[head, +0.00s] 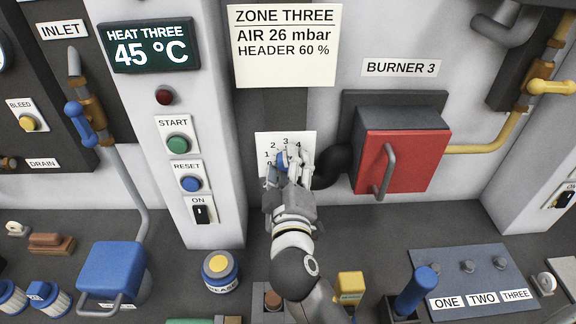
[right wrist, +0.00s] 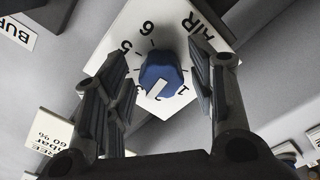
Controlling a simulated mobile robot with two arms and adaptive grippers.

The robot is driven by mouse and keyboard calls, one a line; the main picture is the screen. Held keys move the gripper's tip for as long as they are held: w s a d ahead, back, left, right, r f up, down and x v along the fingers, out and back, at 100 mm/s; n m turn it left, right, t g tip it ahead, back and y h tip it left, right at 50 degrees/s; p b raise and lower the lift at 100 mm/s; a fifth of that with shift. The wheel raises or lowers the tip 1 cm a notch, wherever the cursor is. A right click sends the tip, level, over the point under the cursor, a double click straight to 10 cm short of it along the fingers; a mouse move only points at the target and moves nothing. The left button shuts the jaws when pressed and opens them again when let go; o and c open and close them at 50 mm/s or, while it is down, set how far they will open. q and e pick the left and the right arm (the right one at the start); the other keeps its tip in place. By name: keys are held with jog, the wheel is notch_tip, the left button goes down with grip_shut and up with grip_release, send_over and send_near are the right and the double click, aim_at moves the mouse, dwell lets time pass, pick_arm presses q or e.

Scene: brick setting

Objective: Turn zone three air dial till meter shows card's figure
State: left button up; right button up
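The zone three card (head: 286,72) reads AIR 26 mbar, HEADER 60 %; its edge also shows in the right wrist view (right wrist: 55,143). Below it is a white dial plate (head: 308,137) with a blue knob (head: 281,158). In the right wrist view the plate (right wrist: 205,25) is marked AIR, and the knob (right wrist: 170,68) has a white pointer facing down-left, roughly toward 3. My right gripper (right wrist: 162,75) is open, its fingers on both sides of the knob with small gaps visible. In the head view the gripper (head: 288,172) partly covers the plate. I see no air meter reading. My left gripper is out of view.
A red burner box (head: 410,160) with a handle stands right of the dial. A column at left carries a heat display (head: 150,45), start button (head: 178,144) and reset button (head: 190,184). A jar (head: 220,270) and a yellow block (head: 350,285) stand below on the bench.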

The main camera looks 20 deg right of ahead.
jog(key=shift+w, duration=0.1)
jog(key=c, duration=0.4)
jog(key=shift+f, duration=0.1)
jog(key=c, duration=0.4)
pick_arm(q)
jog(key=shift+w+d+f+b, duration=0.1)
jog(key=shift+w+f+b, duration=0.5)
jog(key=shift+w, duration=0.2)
pick_arm(e)
jog(key=shift+o, duration=0.2)
jog(key=shift+m, duration=0.7)
jog(key=o, duration=1)
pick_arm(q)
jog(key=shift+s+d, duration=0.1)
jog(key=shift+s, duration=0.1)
pick_arm(e)
jog(key=shift+o, duration=0.2)
